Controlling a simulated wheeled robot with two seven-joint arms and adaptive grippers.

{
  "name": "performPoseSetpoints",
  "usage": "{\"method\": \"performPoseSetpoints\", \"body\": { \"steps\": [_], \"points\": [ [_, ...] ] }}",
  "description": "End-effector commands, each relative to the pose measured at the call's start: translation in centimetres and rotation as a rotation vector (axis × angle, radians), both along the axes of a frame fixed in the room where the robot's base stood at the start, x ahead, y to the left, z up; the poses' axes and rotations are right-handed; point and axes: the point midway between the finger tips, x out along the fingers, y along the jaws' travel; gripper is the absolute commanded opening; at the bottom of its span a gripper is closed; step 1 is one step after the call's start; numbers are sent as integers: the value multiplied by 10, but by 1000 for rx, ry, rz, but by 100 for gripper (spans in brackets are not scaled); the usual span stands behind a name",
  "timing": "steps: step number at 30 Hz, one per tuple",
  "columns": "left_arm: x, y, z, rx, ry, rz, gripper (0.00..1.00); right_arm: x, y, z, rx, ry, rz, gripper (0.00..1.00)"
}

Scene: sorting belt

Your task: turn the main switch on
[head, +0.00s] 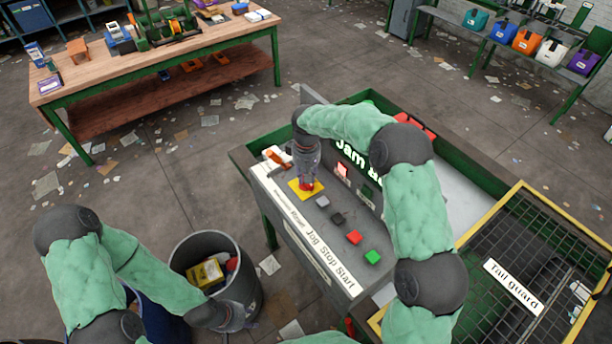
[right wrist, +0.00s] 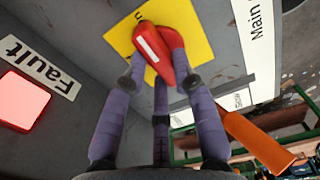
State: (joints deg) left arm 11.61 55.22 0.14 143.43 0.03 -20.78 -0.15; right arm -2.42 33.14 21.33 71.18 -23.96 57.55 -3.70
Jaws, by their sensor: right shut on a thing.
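The main switch is a red rotary handle with a white stripe, on a yellow plate (head: 294,187) at the far left of the control panel. In the right wrist view the red handle (right wrist: 153,45) sits slanted on the yellow plate (right wrist: 194,22). A label reading "Main" (right wrist: 258,25) is beside it. My right gripper (head: 308,182) is over the switch, its fingers shut on the red handle; in the right wrist view the fingertips (right wrist: 158,80) are against it. My left gripper (head: 236,317) hangs by the rim of a bin; its fingers are too unclear to judge.
The panel has grey, black, red (head: 354,237) and green (head: 372,257) buttons, and an orange lever (head: 277,159) close to the switch. A lit Fault lamp (right wrist: 22,100) is near my right fingers. A grey bin (head: 190,254) stands at front left; a tail guard (head: 520,262) lies right.

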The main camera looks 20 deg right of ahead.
Motion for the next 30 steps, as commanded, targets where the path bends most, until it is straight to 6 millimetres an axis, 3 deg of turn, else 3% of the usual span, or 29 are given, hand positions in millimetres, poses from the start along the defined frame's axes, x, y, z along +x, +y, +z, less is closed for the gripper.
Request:
{"method": "performPoseSetpoints", "body": {
  "steps": [13, 14, 16, 30],
  "points": [
    [0, 0, -1, 0, 0, 0, 40, -2, 0, -2, 0, 5, -12, 0],
    [0, 0, -1, 0, 0, 0, 40, -2, 0, -2, 0, 5, -12, 30],
    [0, 0, -1, 0, 0, 0, 40, -2, 0, -2, 0, 5, -11, 50],
    [0, 0, 0, 0, 0, 0, 40, 0, 0, 8, 0, 0, -10, 52]
  ]
}}
